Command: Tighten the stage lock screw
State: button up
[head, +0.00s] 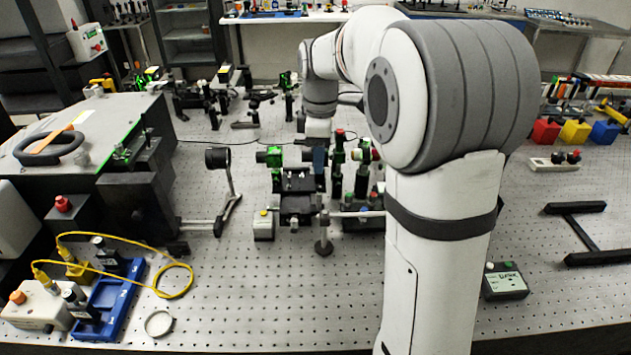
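A dark translation stage (297,202) stands on the perforated optical bench (270,290) near the middle of the head view, among small mounts with green and red parts. I cannot pick out its lock screw at this size. My arm reaches over the bench from the right, and its wrist points down above the stage area. My gripper (320,158) is small and dark there, close to the mounts behind the stage. I cannot tell whether its fingers are apart or touch anything.
A post (323,235) stands in front of the stage, with a small box (264,226) to its left. A lens on a stand (218,160) is further left. A blue tray (108,298) and yellow cable (178,282) lie front left. The front middle of the bench is clear.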

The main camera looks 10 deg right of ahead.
aim_at(319, 186)
notch_tip(319, 186, down, 8)
jog(key=shift+r, duration=0.2)
jog(key=shift+c, duration=0.5)
grip_shut()
